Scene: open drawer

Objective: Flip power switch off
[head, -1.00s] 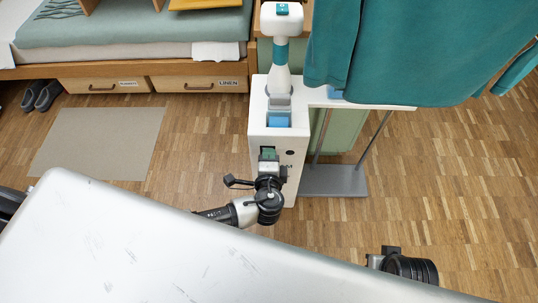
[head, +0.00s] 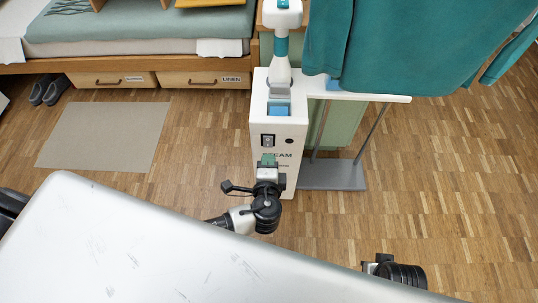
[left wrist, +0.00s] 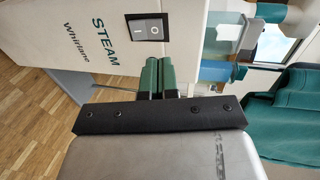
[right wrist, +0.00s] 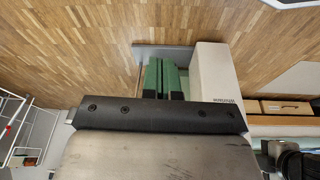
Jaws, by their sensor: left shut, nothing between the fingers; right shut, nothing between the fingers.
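The white steamer unit (head: 260,165), marked STEAM, stands upright on the floor. Which side is pressed in is hard to tell. My left gripper (head: 268,160) is shut and empty, just below the switch and apart from it. Its green fingertips (left wrist: 157,75) lie close together beside the front face in the left wrist view. My right gripper (right wrist: 166,78) is shut and empty, with the unit to its right in its wrist view.
A teal garment (head: 410,50) hangs right of the unit over a grey base plate (head: 335,176). A bed with drawers (head: 205,80) stands behind, and a beige mat (head: 105,135) lies at left. Wooden floor is open at right.

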